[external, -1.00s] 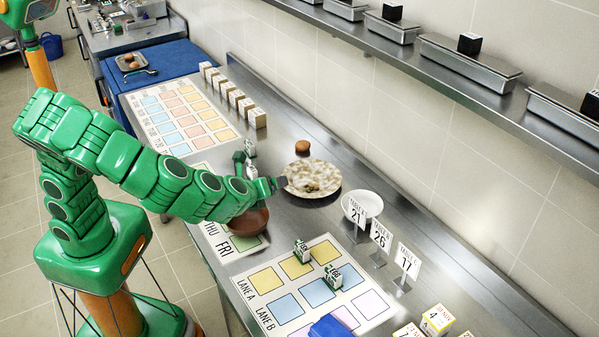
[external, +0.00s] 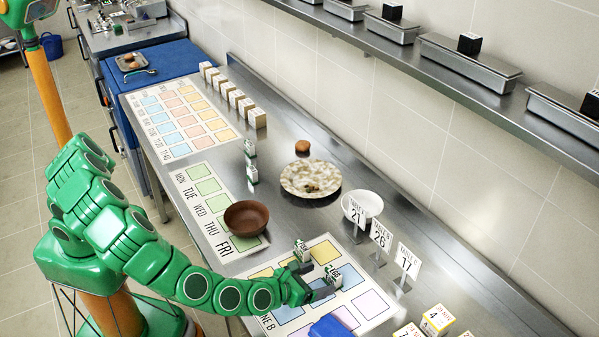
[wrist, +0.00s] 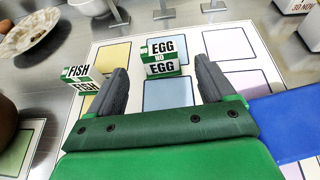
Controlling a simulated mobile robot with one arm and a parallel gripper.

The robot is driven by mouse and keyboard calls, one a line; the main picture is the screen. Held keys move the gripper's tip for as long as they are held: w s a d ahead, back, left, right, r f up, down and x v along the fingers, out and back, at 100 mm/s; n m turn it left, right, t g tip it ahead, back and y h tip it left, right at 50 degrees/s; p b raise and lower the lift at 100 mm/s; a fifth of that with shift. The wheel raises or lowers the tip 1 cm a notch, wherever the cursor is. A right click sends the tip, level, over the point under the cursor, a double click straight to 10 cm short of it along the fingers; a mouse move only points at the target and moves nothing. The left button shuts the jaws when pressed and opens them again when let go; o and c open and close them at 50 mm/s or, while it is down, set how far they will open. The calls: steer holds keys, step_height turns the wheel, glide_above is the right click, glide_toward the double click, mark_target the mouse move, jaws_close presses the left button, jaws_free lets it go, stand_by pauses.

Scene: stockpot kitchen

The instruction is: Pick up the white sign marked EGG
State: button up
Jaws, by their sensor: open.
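The white EGG sign (wrist: 163,56) is a small block with green bands and black letters, standing on the lane mat. It also shows in the external view (external: 333,276), just beyond my fingertips. My gripper (external: 319,281) is open and empty, low over the mat. In the wrist view my gripper (wrist: 160,68) has its fingers to the left and right of the sign's near side, with a gap on each side. A similar FISH sign (wrist: 80,76) stands outside my left finger, and in the external view (external: 301,252) it is close to that finger.
A blue object (external: 331,327) lies at the mat's near edge, right of my gripper in the wrist view (wrist: 288,125). A brown bowl (external: 246,218), a patterned plate (external: 311,178), a white bowl (external: 362,205) and numbered table signs (external: 381,236) stand around the mat (external: 262,272).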

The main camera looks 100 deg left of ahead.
mark_target(330, 274)
steer(key=shift+r+x, duration=0.15)
steer(key=shift+x, duration=1.75)
steer(key=shift+r+x, duration=0.1)
steer(key=shift+x, duration=1.85)
steer(key=shift+w, duration=0.1)
steer(key=c, duration=1.1)
steer(key=shift+o, duration=0.2)
steer(key=shift+r, duration=0.1)
